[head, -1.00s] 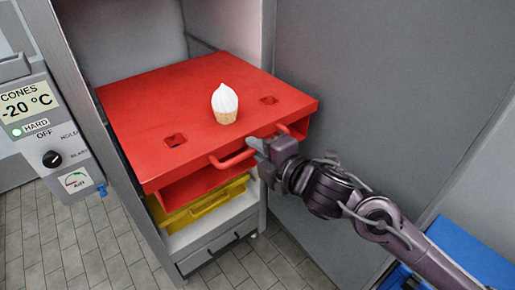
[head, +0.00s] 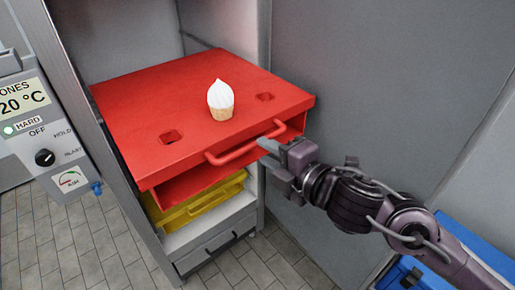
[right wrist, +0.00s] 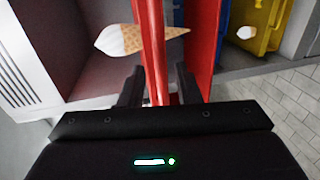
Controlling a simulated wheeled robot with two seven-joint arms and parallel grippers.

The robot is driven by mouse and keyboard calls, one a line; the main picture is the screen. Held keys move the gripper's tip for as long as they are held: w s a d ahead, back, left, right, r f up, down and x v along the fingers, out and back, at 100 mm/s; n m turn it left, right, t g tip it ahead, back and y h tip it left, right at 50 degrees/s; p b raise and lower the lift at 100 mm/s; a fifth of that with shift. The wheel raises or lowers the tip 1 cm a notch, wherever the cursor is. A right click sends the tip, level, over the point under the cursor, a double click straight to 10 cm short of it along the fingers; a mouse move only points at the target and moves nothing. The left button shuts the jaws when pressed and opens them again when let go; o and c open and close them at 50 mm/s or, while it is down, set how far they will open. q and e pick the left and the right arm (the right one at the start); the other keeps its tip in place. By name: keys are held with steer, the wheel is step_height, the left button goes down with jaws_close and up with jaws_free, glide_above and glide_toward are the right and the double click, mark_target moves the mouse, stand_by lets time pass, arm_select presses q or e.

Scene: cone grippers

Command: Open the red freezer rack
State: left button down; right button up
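The red freezer rack (head: 200,110) is a flat red shelf with square holes, standing out of the open freezer cabinet. Its red bar handle (head: 245,145) is on the front edge. A cone with white swirled ice cream (head: 221,95) stands upright on the rack; it also shows in the right wrist view (right wrist: 130,40). In the right wrist view red rack parts (right wrist: 155,45) appear between the spread fingers (right wrist: 158,88). My left gripper is not in view.
A yellow rack (head: 205,203) sits below the red one, above a grey drawer (head: 215,252). The open cabinet door (head: 380,90) stands to the right. A control panel (head: 38,125) is at the left. A blue box (head: 480,255) lies at lower right. Tiled floor is free in front.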

steer(key=shift+v, duration=1.25)
